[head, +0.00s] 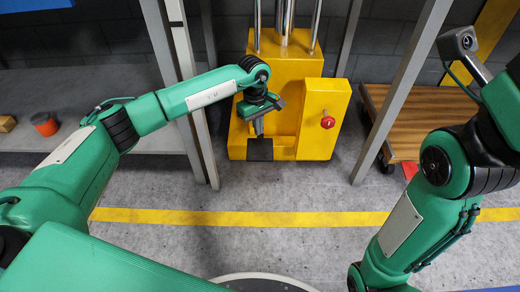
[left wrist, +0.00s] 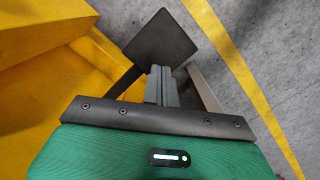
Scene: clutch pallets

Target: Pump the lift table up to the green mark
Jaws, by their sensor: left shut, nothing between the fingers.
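The yellow lift table unit (head: 290,72) stands against the back wall, with chrome columns rising out of the top of the frame. A flat black pedal (head: 259,149) sits low at its front. A red knob (head: 327,122) is on its right-hand front block. My left gripper (head: 258,131) points down just above the pedal, shut and empty. In the left wrist view its closed fingers (left wrist: 161,86) overlap the near edge of the pedal plate (left wrist: 160,38); I cannot tell whether they touch. The platform and any green mark are not visible. My right gripper is out of view.
Grey posts (head: 402,85) stand on both sides of the unit. A wooden-topped cart (head: 415,122) is at right. A grey shelf (head: 90,95) at left holds an orange-and-dark cup (head: 45,124). A yellow floor line (head: 250,218) crosses clear grey floor before the unit.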

